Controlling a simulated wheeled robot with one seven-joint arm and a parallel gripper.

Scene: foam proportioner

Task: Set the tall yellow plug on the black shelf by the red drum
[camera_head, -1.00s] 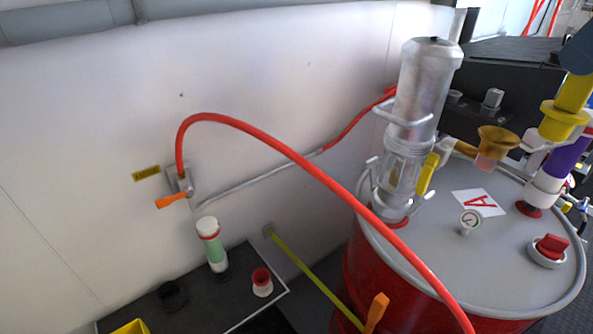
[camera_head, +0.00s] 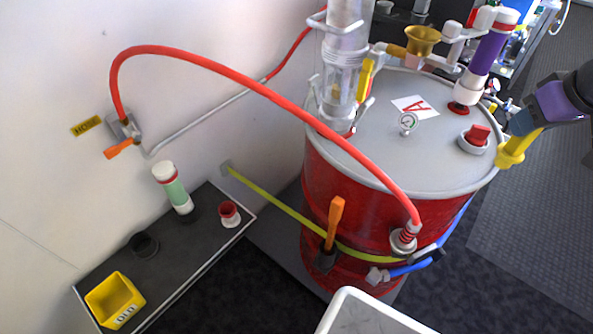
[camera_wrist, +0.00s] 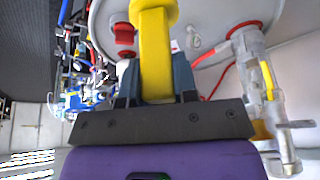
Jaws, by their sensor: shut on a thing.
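The tall yellow plug (camera_head: 512,151) is in my gripper (camera_head: 522,124), beside the right side of the red drum (camera_head: 335,190). It is tilted, with its wide yellow flange at the lower end. In the wrist view the plug (camera_wrist: 155,65) stands between the two dark fingers of my gripper (camera_wrist: 157,82), which are shut on its shaft. The black shelf (camera_head: 185,255) is low at the left against the wall, well away from my gripper.
The shelf holds a yellow bin (camera_head: 114,298), a black ring (camera_head: 144,245), a green-and-white cylinder (camera_head: 174,188) and a red-and-white plug (camera_head: 230,213). A red hose (camera_head: 250,85) arches between shelf and drum. A clear pump (camera_head: 342,80) rises from the drum lid.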

